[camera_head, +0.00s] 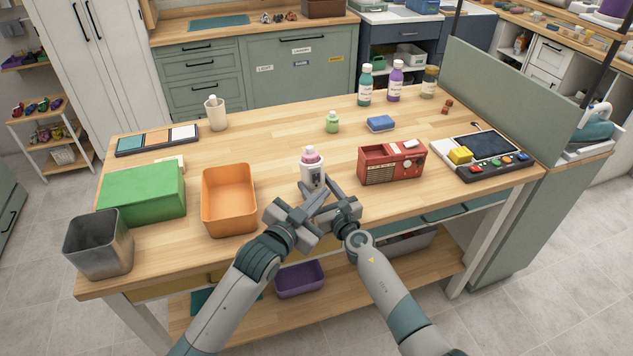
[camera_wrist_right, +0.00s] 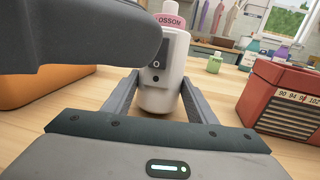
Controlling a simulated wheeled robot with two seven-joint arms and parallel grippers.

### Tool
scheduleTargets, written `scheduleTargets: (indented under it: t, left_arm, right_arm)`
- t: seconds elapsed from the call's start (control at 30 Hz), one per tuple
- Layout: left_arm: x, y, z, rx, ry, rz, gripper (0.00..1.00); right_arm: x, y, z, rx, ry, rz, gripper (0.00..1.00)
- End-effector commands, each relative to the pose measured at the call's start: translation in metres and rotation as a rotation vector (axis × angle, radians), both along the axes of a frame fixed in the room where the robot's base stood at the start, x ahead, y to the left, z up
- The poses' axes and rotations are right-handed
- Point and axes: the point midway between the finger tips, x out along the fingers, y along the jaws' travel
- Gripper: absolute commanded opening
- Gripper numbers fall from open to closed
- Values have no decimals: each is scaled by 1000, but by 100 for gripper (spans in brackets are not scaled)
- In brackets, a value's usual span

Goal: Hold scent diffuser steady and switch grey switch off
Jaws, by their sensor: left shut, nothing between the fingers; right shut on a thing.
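The scent diffuser (camera_head: 311,169) is a white bottle with a pink top, upright near the table's front edge. In the right wrist view the diffuser (camera_wrist_right: 171,92) stands between my right gripper's fingers (camera_wrist_right: 158,92), which are shut on its lower body. A dark grey switch plate (camera_wrist_right: 164,62) with a light "O" mark faces the gripper. My left gripper (camera_head: 316,201) is shut and empty, close in front of the diffuser. In the right wrist view the left gripper (camera_wrist_right: 148,40) covers the plate's left part; I cannot tell whether it touches the switch.
A red radio (camera_head: 391,164) stands right of the diffuser, an orange bin (camera_head: 229,200) and a green box (camera_head: 142,193) to its left. The table between is clear.

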Motion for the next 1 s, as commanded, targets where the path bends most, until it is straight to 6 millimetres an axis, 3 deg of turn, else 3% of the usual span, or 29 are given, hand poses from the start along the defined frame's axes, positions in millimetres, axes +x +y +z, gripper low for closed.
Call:
scheduleTargets:
  t: [0.37, 0.4, 0.5, 1.0]
  left_arm:
    - [-1, 0, 1, 0, 0, 1, 0]
    - [-1, 0, 1, 0, 0, 1, 0]
    - [-1, 0, 1, 0, 0, 1, 0]
    - [-1, 0, 1, -1, -1, 1, 0]
  right_arm:
    - [-1, 0, -4, -3, 5, 1, 23]
    - [-1, 0, -4, -3, 5, 1, 54]
    - [-1, 0, -4, -2, 5, 1, 74]
    - [-3, -1, -1, 0, 0, 1, 74]
